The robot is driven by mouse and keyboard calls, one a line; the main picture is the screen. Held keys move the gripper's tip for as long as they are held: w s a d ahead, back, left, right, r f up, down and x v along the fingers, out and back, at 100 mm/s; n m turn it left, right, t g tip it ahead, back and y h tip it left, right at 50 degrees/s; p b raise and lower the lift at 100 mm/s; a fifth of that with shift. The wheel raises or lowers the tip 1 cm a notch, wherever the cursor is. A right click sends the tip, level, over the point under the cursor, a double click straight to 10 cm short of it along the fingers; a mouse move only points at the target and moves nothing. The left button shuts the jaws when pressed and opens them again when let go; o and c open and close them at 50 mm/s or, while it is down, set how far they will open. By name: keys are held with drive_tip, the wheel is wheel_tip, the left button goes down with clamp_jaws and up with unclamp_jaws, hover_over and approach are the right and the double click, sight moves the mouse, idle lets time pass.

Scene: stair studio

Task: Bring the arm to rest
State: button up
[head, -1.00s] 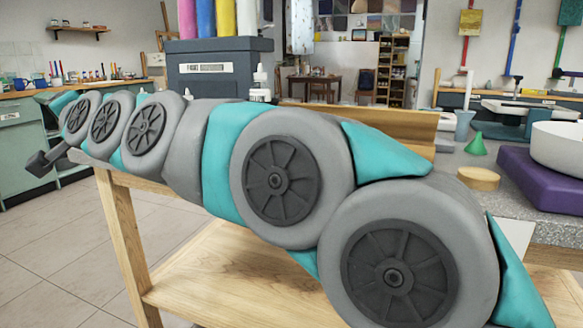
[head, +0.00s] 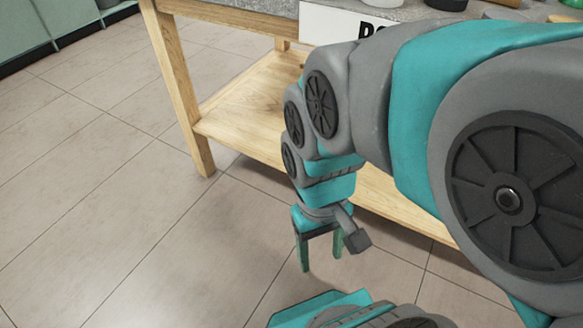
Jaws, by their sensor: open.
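My gripper (head: 320,254) hangs at the end of my folded grey and teal arm in the head view. It points down over the tiled floor, in front of the wooden table. Its two green fingers are apart, and nothing shows between them. The gripper looks clear of the table and the floor.
The wooden table (head: 181,88) with a lower shelf (head: 240,118) stands behind my arm. A white sign (head: 333,24) with partly hidden lettering is on its front edge. Several items on the grey top are cut off. The tiled floor (head: 95,190) at the left is clear.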

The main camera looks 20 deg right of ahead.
wheel_tip(320, 180, up, 6)
drive_tip(key=p, duration=0.6)
drive_tip(key=shift+w, duration=0.1)
idle(1.1)
